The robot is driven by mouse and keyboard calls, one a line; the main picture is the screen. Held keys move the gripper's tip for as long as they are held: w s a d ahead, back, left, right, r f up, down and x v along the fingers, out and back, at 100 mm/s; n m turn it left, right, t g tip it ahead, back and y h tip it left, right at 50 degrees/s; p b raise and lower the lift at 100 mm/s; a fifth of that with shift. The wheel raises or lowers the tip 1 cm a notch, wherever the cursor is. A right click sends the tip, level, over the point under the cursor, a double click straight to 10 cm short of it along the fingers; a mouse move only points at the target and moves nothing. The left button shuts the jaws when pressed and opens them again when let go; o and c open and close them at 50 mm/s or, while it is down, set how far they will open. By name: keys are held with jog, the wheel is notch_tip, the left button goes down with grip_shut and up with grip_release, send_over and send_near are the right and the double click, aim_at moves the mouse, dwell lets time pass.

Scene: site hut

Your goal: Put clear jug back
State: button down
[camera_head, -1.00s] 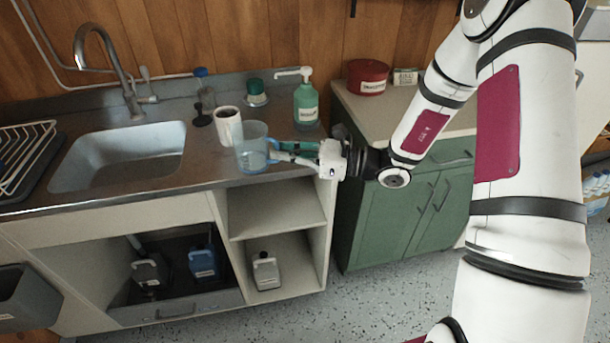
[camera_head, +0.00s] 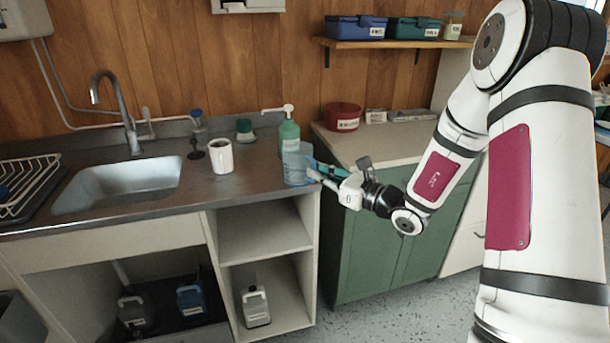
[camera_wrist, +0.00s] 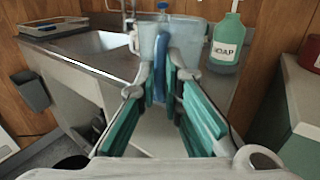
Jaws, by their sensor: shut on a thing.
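The clear jug (camera_head: 294,165) is a see-through, blue-tinted vessel over the front right end of the steel counter, in front of the green soap bottle. My gripper (camera_head: 313,174) comes in from the right and is shut on the jug's handle. In the wrist view the blue handle (camera_wrist: 160,68) stands upright between the fingertips, with the jug's body (camera_wrist: 182,40) beyond it. The jug looks upright. I cannot tell whether its base touches the counter.
The soap bottle (camera_head: 289,135) stands close behind the jug. A white mug (camera_head: 221,156) and the sink (camera_head: 118,184) are to the left. A red tin (camera_head: 342,116) sits on the green cabinet's top. A wall shelf (camera_head: 395,43) holds boxes. Bare counter (camera_head: 250,183) lies between mug and jug.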

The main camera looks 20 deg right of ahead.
aim_at(306, 162)
jog(key=w, duration=0.8)
jog(key=shift+w+a+f, duration=0.1)
jog(key=shift+a+f, duration=0.2)
jog(key=shift+f, duration=0.05)
jog(key=shift+w+f+b, duration=0.2)
jog(key=shift+f+b, duration=0.1)
jog(key=shift+f, duration=1.45)
jog(key=shift+f, duration=0.15)
jog(key=c, duration=1.7)
grip_release()
